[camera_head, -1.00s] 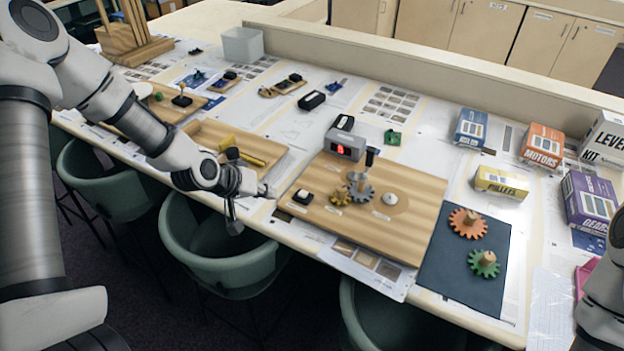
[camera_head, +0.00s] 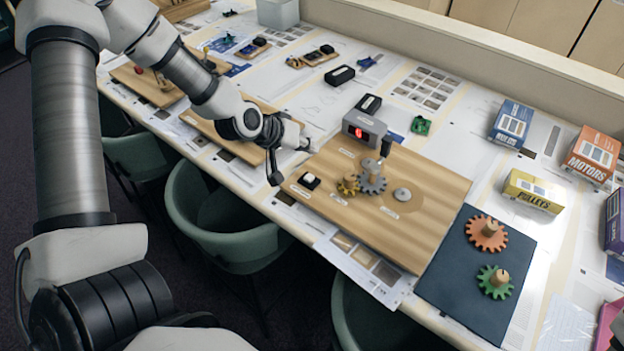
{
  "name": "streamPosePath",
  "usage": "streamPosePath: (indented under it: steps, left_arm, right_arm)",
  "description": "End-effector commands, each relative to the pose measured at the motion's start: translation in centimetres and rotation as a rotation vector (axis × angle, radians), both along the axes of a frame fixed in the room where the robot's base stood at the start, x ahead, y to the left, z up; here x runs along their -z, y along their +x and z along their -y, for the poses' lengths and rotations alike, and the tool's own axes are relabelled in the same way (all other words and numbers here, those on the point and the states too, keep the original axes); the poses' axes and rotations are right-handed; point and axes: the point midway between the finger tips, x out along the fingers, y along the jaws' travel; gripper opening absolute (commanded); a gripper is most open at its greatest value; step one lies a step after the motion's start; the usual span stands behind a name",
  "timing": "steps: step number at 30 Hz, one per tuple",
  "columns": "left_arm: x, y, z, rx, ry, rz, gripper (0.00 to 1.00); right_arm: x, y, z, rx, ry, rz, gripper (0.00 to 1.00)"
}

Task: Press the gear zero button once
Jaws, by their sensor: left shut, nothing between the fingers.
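A wooden gear board (camera_head: 432,180) lies on the table. Near its front left corner is a small button (camera_head: 309,179) with a white cap on a black base, the likely gear zero button; its label is too small to read. A grey box with a red display (camera_head: 364,129) stands at the board's back edge. My right gripper is out of view.
A dark mat (camera_head: 460,285) holds an orange gear (camera_head: 487,233) and a green gear (camera_head: 495,281). Boxes, including a yellow pulleys box (camera_head: 532,191), stand at the back right. A wooden tray (camera_head: 225,140) lies partly behind my left arm. Green chairs (camera_head: 215,215) line the front edge.

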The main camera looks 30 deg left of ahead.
Motion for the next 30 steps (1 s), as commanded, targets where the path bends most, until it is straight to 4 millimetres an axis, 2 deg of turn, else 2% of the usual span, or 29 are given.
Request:
streamPosePath:
  steps: [1, 3, 12, 30]
  left_arm:
    - [1.5, 0.0, 0.0, -0.001, -0.001, 0.0, 0.0]
    - [2.6, 0.0, 0.0, -0.001, -0.001, 0.0, 0.0]
    - [6.5, 0.0, 0.0, 0.0, 0.0, 0.0, 0.0]
    - [6.8, 0.0, 0.0, 0.0, 0.0, 0.0, 0.0]
  right_arm:
    - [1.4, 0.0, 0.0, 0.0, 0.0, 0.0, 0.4]
    - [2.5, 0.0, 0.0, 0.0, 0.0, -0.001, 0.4]
    - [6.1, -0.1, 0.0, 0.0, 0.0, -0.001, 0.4]
    - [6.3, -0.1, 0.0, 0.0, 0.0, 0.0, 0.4]
